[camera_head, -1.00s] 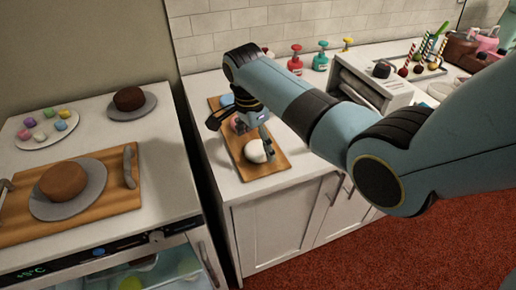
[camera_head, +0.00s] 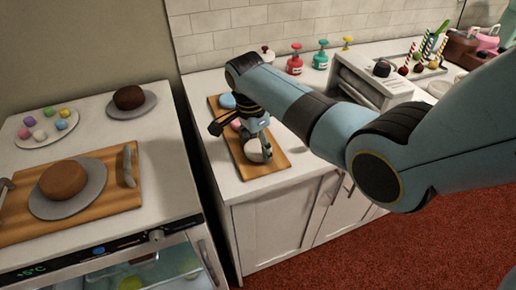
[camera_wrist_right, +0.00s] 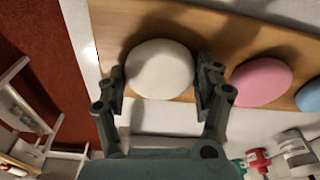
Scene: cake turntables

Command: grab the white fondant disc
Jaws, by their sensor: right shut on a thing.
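The white fondant disc (camera_head: 254,151) lies at the near end of a wooden board (camera_head: 274,167) on the right counter. My right gripper (camera_head: 259,147) reaches down over it from the upper right. In the right wrist view the disc (camera_wrist_right: 160,69) sits between the two fingers of my right gripper (camera_wrist_right: 161,85), one on each side, shut on it. A pink disc (camera_wrist_right: 261,82) and a blue disc (camera_wrist_right: 308,96) lie on the same board to the right in the wrist view. My left gripper is not in view.
Red (camera_head: 295,66) and teal (camera_head: 321,62) bottles stand along the wall. A rack (camera_head: 376,91) is at the counter's right. A gap separates the left counter, where a brown cake (camera_head: 63,179) sits on a grey turntable (camera_head: 68,208).

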